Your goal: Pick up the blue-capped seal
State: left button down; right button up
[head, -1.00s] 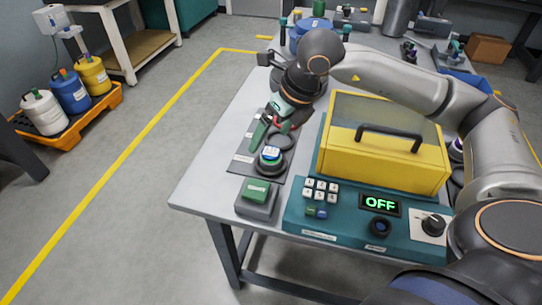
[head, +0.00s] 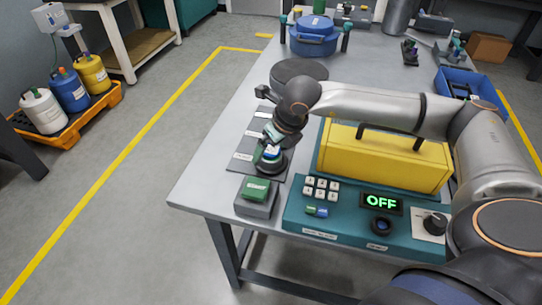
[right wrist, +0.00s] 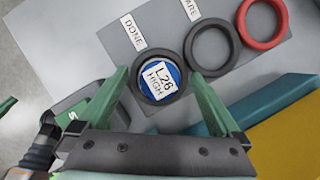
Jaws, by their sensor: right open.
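The blue-capped seal (right wrist: 160,84) sits on the grey mat (right wrist: 105,36) in the right wrist view. Its blue cap has a white label reading L26 HIGH, and a thick dark ring surrounds the cap. In the head view the seal (head: 270,163) is partly hidden by my right gripper (head: 266,148). My right gripper is open and empty, pointing down. In the right wrist view its green fingers (right wrist: 158,75) appear on either side of the seal; I cannot tell whether they touch it. A dark, orange-banded part with a green tip at that view's left edge may be my left gripper.
A dark ring (right wrist: 214,47) and a red ring (right wrist: 262,22) lie beside the seal. A green-topped grey box (head: 256,198) stands close in front. The yellow-lidded tester (head: 385,158), reading OFF, is to the right. A round dark plate (head: 300,72) lies behind.

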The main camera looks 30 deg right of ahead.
jog(key=shift+w+f, duration=0.2)
jog(key=shift+f, duration=0.2)
grip_shut()
dwell(0.6)
